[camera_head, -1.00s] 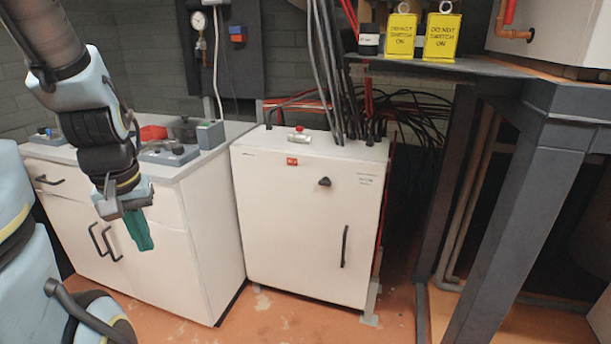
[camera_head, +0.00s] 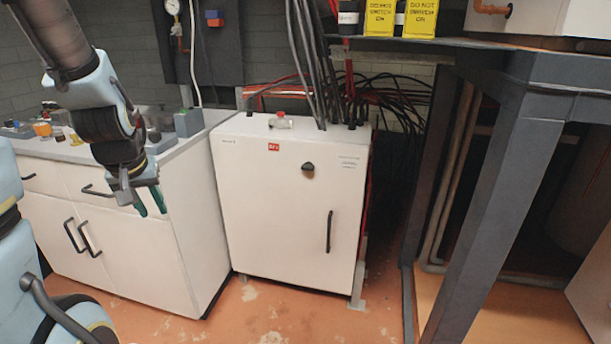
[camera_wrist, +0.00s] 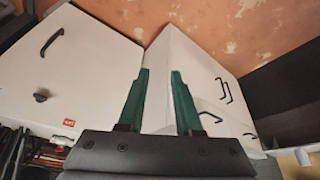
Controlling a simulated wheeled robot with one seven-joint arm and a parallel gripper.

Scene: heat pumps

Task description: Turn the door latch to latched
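The door latch (camera_head: 308,167) is a small dark knob on the upper right of the white cabinet's front door (camera_head: 270,215). A black vertical handle (camera_head: 329,231) sits below it on the same door, which looks closed. My gripper (camera_head: 151,201) hangs in front of the drawer unit, left of the cabinet and well apart from the latch. In the wrist view my gripper (camera_wrist: 160,85) shows two green fingers spread apart with nothing between them. The latch (camera_wrist: 41,96) shows at the left there, with the cabinet appearing turned. Whether the latch is latched I cannot tell.
A white drawer unit (camera_head: 185,240) with black handles stands left of the cabinet, with several small items on top. A grey metal frame (camera_head: 480,190) stands at the right. Black cables (camera_head: 310,60) rise from the cabinet top. Orange floor (camera_head: 270,310) in front is clear.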

